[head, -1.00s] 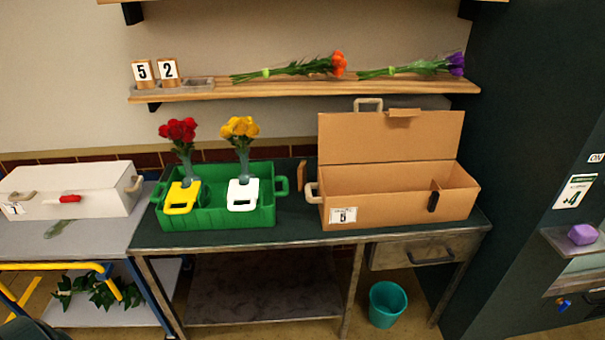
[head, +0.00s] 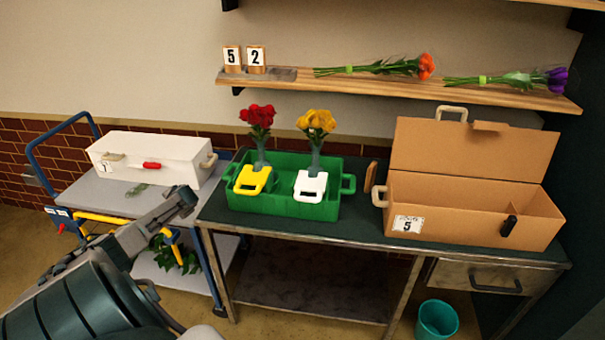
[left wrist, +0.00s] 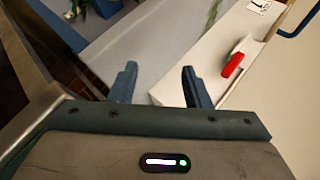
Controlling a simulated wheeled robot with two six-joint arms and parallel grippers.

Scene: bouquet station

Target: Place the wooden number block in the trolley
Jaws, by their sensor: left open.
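Two wooden number blocks, "5" (head: 232,59) and "2" (head: 256,59), stand upright at the left end of the wall shelf. A thin brown wooden piece (head: 371,177) stands on the bench between the green crate and the cardboard box; I cannot tell whether it bears a number. The trolley (head: 112,196), with a blue frame, stands left of the bench. My left gripper (head: 187,199) is over the gap between trolley and bench, apart from the blocks. In the left wrist view it (left wrist: 158,76) is open and empty. My right gripper is out of view.
A white case (head: 140,160) with a red latch occupies the trolley's top back. The green crate (head: 285,207) holds two vases of flowers. The open cardboard box (head: 460,215) labelled "5" is at right. Two bouquets lie on the shelf (head: 400,90). A teal bin (head: 437,320) stands below.

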